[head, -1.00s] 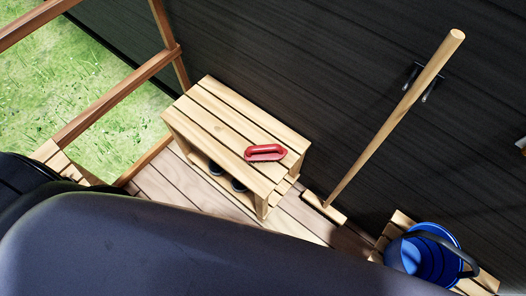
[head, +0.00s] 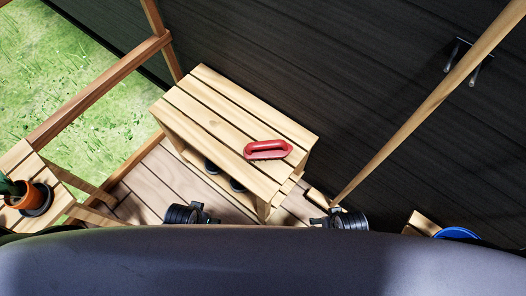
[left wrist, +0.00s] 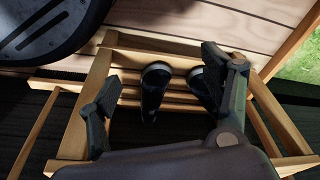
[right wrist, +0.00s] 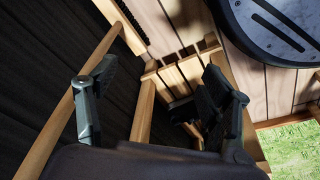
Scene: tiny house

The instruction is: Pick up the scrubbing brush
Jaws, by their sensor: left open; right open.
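The scrubbing brush (head: 268,150) has a red handle and body with pale bristles along its lower edge. It lies on top of a slatted wooden bench (head: 215,122), near the bench's right end. My right gripper (head: 328,217) is low in front of the bench's right end, near the broom's foot. My left gripper (head: 200,211) is low in front of the bench's left part. Both grippers are apart from the brush. In the left wrist view the left gripper (left wrist: 160,68) is open and empty. In the right wrist view the right gripper (right wrist: 158,70) is open and empty.
Dark shoes (head: 236,185) stand on the bench's lower shelf; they also show in the left wrist view (left wrist: 154,88). A long wooden broom handle (head: 410,112) leans against the dark wall at right. A blue bucket (head: 458,233) is at lower right, a potted plant (head: 28,197) at left.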

